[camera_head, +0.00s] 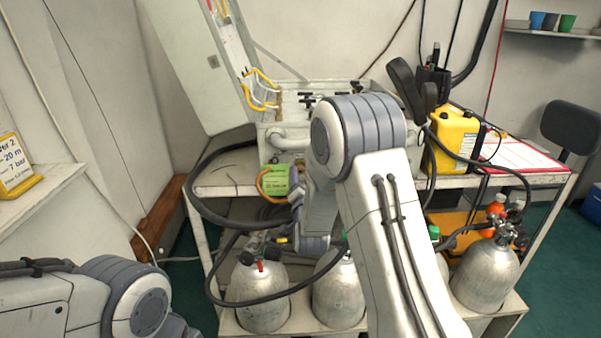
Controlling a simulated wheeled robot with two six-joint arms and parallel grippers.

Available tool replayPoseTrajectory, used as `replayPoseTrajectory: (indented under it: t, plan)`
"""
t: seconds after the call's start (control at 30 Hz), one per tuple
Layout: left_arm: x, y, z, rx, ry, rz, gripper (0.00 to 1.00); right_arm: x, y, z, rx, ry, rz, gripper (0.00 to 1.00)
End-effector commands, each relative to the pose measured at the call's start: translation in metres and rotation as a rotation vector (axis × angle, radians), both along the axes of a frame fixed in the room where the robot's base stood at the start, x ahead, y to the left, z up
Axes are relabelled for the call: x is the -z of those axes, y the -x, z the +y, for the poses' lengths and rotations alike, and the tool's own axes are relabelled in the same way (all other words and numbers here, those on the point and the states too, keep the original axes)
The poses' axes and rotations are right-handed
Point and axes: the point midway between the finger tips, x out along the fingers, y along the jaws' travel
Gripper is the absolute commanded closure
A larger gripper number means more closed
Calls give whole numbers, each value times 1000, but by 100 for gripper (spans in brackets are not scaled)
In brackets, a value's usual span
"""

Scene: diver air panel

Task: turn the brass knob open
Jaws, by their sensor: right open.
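The air panel (318,88) is an open pale grey case on the bench, with its lid raised to the left. I cannot pick out the brass knob for certain. A small brass-coloured fitting (279,104) shows at the panel's left end, by the yellow hoses. My right arm reaches across the panel's front and hides part of it. My right gripper (296,192) is open, small and partly hidden behind my wrist, beside a green label (275,180) and below the panel. I see nothing held in it. My left arm shows at the lower left, its gripper out of view.
Several silver cylinders (262,296) stand in a low rack under the bench, with black hoses looping in front. A yellow case (455,140) and a red-edged sheet (517,156) are on the bench's right. A shelf with a yellow sign (16,166) is at left.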

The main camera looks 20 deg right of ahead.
Motion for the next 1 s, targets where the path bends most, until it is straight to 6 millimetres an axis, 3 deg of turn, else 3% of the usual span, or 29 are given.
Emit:
replayPoseTrajectory:
  t: [0.2,0.57,0.73,1.0]
  plan:
    - [-3,0,0,0,0,0,50,0,-26,-7,-1,1,1,39]
    - [-3,0,0,0,0,0,50,0,-32,-8,-1,1,0,39]
    - [-3,0,0,0,0,0,50,0,-31,-8,-1,1,0,100]
    - [-2,0,0,0,0,0,50,0,-31,-8,-1,12,5,100]
